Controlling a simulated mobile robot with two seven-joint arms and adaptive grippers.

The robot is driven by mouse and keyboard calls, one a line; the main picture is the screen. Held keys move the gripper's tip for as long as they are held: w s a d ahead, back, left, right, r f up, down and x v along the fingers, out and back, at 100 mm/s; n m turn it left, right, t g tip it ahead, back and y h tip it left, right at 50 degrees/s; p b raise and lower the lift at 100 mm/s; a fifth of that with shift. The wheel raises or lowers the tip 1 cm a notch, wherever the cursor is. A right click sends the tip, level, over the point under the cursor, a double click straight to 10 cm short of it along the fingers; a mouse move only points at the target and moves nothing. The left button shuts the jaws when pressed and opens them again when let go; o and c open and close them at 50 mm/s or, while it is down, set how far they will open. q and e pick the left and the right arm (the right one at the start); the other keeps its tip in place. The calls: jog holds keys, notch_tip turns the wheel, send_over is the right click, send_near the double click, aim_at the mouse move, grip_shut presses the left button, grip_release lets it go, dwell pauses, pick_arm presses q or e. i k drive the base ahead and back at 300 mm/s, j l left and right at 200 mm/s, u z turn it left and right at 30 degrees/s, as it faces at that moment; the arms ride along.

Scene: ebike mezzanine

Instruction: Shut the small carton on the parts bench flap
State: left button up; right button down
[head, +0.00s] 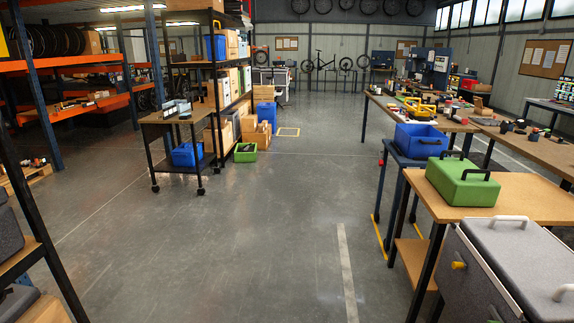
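Neither of my grippers is in view. Long wooden benches stand at the right, and a farther one (389,108) carries tools and small parts. I cannot tell which bench is the parts bench. I cannot make out a small carton or its flap for certain among the small, distant items.
A green case (462,181) with black handles sits on a wooden table (545,205) at the right. A blue bin (421,141) stands behind it. A grey chest (520,255) fills the lower right. A wheeled table (178,116) stands left. The grey floor (270,230) between is clear.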

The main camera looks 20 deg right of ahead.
aim_at(478, 100)
jog(key=i+l+z, duration=0.15)
jog(key=i+z, duration=0.2)
jog(key=i, duration=0.4)
jog(key=i+z, duration=0.3)
jog(key=i, duration=5.35)
jog(key=i+z, duration=0.15)
jog(key=i, duration=0.35)
jog(key=i+j+z, duration=0.15)
jog(key=i, duration=0.4)
jog(key=i+z, duration=0.15)
jog(key=i, duration=0.35)
jog(key=i+l+z, duration=0.1)
jog(key=i+z, duration=0.15)
jog(key=i, duration=0.5)
jog(key=i+z, duration=0.3)
jog(key=i, duration=0.45)
jog(key=i+u, duration=0.25)
jog(key=u, duration=0.2)
jog(key=i+l+u, duration=0.15)
jog(key=u, duration=0.35)
jog(key=i+l+u, duration=0.2)
jog(key=u, duration=0.7)
jog(key=i+l+u, duration=0.1)
jog(key=u, duration=0.3)
jog(key=l+u, duration=0.15)
jog(key=u, duration=0.3)
jog(key=i+l+u, duration=0.1)
jog(key=u, duration=0.35)
